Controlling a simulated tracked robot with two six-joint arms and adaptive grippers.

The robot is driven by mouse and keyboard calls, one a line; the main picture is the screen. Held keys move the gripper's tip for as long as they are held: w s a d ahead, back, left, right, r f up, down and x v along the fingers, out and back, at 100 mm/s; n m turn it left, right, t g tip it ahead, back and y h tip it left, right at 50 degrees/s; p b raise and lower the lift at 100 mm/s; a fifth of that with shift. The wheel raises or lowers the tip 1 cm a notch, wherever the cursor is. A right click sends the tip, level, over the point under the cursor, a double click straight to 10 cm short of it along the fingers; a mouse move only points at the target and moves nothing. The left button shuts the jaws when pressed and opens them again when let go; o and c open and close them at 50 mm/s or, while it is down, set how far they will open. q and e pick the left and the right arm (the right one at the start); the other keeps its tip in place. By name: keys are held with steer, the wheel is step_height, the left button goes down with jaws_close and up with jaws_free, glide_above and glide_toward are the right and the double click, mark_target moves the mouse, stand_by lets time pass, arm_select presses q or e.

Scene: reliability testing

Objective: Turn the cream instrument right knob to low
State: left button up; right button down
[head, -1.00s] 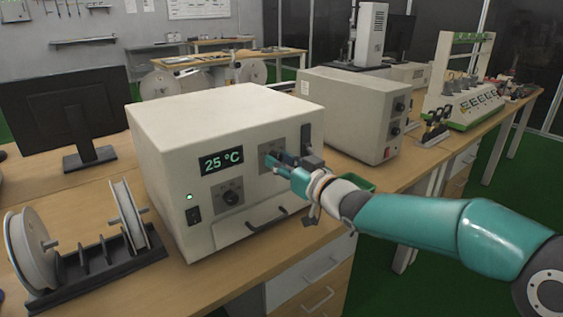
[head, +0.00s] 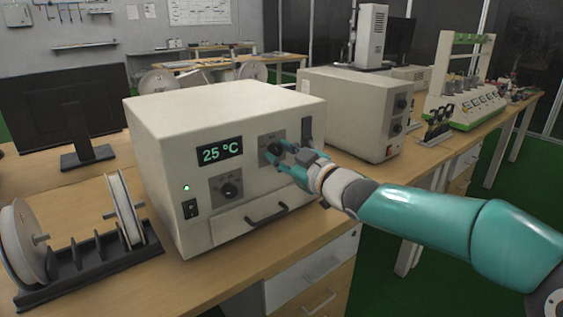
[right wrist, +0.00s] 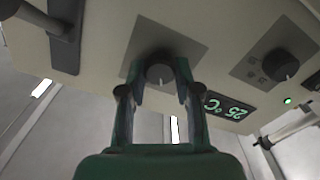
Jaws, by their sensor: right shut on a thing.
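The cream instrument (head: 230,105) stands on the wooden bench, its display (head: 220,152) reading 25 °C. Its right knob (head: 275,149) is dark and sits on a grey plate, partly behind my fingers. In the right wrist view the right knob (right wrist: 159,73) lies between my fingertips. My right gripper (head: 279,157) is shut on this knob, with one finger on each side; it also shows in the right wrist view (right wrist: 157,82). The knob's setting cannot be read. The left knob (head: 229,190) is free. My left gripper is out of view.
A dark handle (head: 267,213) sticks out below the knobs, and a dark vertical bar (head: 306,125) is at the front's right edge. A spool rack (head: 90,262) stands at left near a monitor (head: 68,115). Another cream box (head: 352,110) stands behind to the right.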

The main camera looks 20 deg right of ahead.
steer(key=n+b, duration=0.1)
steer(key=n, duration=0.2)
steer(key=shift+f+b, duration=0.15)
steer(key=shift+b, duration=0.15)
steer(key=shift+n+b, duration=0.45)
steer(key=shift+n, duration=0.95)
steer(key=shift+a, duration=0.1)
steer(key=c, duration=0.8)
jaws_free()
steer(key=shift+s, duration=0.1)
steer(key=shift+s, duration=0.15)
steer(key=v, duration=1.1)
steer(key=shift+s+d, duration=0.2)
steer(key=shift+s, duration=0.05)
